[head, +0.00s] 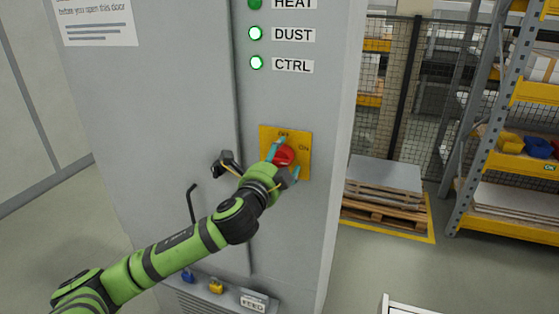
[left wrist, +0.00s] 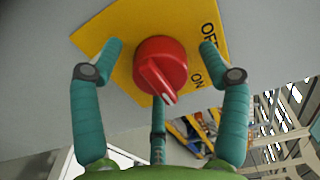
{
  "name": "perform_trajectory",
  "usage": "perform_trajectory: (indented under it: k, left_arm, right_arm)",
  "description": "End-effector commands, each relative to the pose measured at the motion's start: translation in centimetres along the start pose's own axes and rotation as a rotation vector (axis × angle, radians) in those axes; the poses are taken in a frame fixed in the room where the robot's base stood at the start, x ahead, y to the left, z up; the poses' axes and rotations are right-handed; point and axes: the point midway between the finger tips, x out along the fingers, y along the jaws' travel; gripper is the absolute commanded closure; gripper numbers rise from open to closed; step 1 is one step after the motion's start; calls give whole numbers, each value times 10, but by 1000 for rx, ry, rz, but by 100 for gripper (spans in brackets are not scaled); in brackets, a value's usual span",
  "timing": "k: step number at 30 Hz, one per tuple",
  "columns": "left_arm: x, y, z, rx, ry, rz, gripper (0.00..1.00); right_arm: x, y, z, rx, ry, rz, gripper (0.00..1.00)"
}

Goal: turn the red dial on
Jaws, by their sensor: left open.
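The red dial (head: 284,155) sits on a yellow plate (head: 303,135) on the grey cabinet front, with OFF marked at the top and ON at the right. In the left wrist view the dial (left wrist: 158,62) has a raised ridge with a white-marked end pointing to the lower right, nearer the ON label than OFF. My left gripper (head: 284,162) is at the dial, its teal fingers open and spread around it. In the left wrist view the fingers stand apart from the dial on both sides, with a third below. Contact cannot be told. My right gripper is out of view.
Green lamps (head: 256,62) labelled HEAT, DUST and CTRL are above the plate; DUST and CTRL look lit. A black handle (head: 229,164) is left of the dial. Stacked pallets (head: 384,205) and a shelf rack (head: 490,140) stand to the right, with open floor before them.

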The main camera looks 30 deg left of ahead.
Motion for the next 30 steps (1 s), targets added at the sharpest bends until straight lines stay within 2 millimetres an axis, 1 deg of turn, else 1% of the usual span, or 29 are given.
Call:
perform_trajectory:
  k: [4, 12, 15, 20, 30]
  left_arm:
    - [-13, 1, 0, 1, 2, 1, 24]
    - [-55, 2, 0, 2, 2, 3, 24]
    - [-66, 1, 0, 2, 1, 2, 24]
    - [-74, 1, 0, 1, 0, 1, 24]
    - [-74, 0, 0, 1, -1, 1, 24]
  right_arm:
    - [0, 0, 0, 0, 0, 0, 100]
    - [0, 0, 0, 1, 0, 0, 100]
    - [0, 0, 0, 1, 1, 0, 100]
    - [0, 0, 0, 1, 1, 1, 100]
    - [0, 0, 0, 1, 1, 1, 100]
